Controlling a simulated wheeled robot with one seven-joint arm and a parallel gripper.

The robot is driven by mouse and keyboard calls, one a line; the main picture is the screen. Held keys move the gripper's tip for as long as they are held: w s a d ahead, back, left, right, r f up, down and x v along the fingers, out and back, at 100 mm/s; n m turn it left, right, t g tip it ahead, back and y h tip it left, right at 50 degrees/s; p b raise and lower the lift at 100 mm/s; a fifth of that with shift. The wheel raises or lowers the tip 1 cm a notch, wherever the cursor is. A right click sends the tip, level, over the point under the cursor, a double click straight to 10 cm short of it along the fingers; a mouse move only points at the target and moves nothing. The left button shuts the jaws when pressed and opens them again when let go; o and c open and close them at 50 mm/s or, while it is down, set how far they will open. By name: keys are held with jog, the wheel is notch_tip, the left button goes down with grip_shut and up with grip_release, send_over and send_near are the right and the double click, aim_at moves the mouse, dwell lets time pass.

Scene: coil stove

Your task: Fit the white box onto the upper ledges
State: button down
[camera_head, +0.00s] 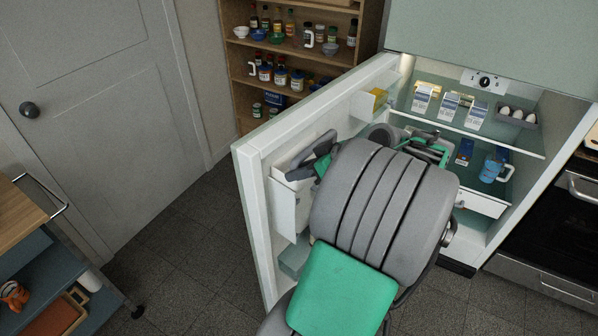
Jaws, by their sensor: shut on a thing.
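The white box (285,208) is an open-topped bin at the inner side of the open fridge door (252,200). My gripper (303,167) is at the box's top edge and shut on it. My arm covers the box's right side and much of the door's inner face. The upper ledges cannot be made out clearly, and I cannot tell whether the box touches them.
A door bin with a yellow item (374,100) sits higher, near the hinge. A pale greenish bin (294,257) is below the box. Fridge shelves hold cartons (449,106), eggs (517,115) and a blue mug (492,168). A wooden rack (240,75) and cart (45,270) stand left.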

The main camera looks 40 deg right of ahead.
jog(key=shift+f+b, duration=0.75)
jog(key=shift+f, duration=0.15)
jog(key=c, duration=1.1)
grip_release()
jog(key=v, duration=0.8)
